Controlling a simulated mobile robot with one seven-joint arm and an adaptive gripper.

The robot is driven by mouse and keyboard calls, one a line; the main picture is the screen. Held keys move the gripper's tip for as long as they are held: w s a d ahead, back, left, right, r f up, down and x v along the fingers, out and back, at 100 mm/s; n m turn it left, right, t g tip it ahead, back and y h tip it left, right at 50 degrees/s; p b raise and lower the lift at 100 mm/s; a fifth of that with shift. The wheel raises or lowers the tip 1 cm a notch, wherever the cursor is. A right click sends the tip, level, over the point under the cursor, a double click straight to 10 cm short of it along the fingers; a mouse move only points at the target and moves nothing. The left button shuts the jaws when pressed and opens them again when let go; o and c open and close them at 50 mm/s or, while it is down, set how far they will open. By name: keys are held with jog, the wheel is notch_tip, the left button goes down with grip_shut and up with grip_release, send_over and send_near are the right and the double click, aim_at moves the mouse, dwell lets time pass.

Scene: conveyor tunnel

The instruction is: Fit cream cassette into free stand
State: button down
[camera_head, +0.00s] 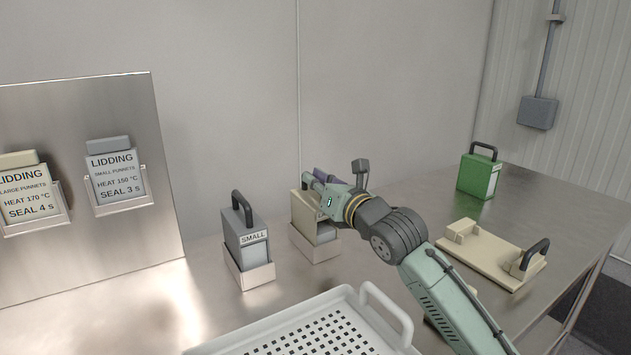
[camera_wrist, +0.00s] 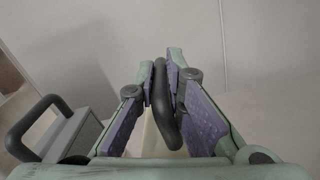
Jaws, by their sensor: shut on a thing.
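The cream cassette (camera_head: 303,211) stands upright in or just over a metal stand (camera_head: 318,249) in the middle of the counter. Its lower part is behind the stand's front wall, and I cannot tell if it is fully seated. My gripper (camera_head: 318,180) is shut on its dark handle, which also shows between the fingers in the wrist view (camera_wrist: 166,105). My wrist hides part of the cassette's right side. To the left, a grey cassette labelled SMALL (camera_head: 246,225) sits in a similar stand (camera_head: 256,276).
A white perforated tray (camera_head: 350,291) with a raised handle lies in front. A cream plate-like part (camera_head: 484,256) with a dark handle lies to the right. A green cassette (camera_head: 479,176) stands behind it. A steel panel (camera_head: 140,130) with two lidding cards rises at left.

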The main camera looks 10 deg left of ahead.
jog(key=shift+w+a+f, duration=0.1)
jog(key=shift+a+f, duration=0.15)
jog(key=shift+f, duration=0.2)
